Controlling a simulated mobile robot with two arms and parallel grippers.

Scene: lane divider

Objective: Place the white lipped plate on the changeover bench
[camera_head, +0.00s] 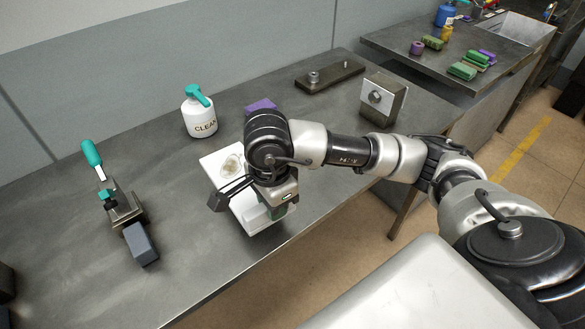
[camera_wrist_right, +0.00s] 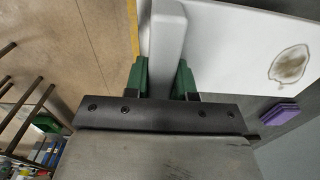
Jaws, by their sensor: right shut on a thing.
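The white lipped plate (camera_head: 213,165) is at the front edge of the near grey metal bench (camera_head: 75,265). It has a brownish stain on its face and shows large in the right wrist view (camera_wrist_right: 230,35). My right gripper (camera_head: 275,210) is shut on the plate's raised lip, with green fingers on both sides of it in the wrist view (camera_wrist_right: 164,82). My arm hides part of the plate. I cannot tell whether the plate rests on the bench or hangs just above it. My left gripper is not in view.
A white CLEAN bottle (camera_head: 200,115) and a purple block (camera_head: 260,106) stand behind the plate. A teal-handled clamp (camera_head: 115,200) is to the left. A metal block (camera_head: 382,98) and a dark bar fixture (camera_head: 330,74) are at the back right.

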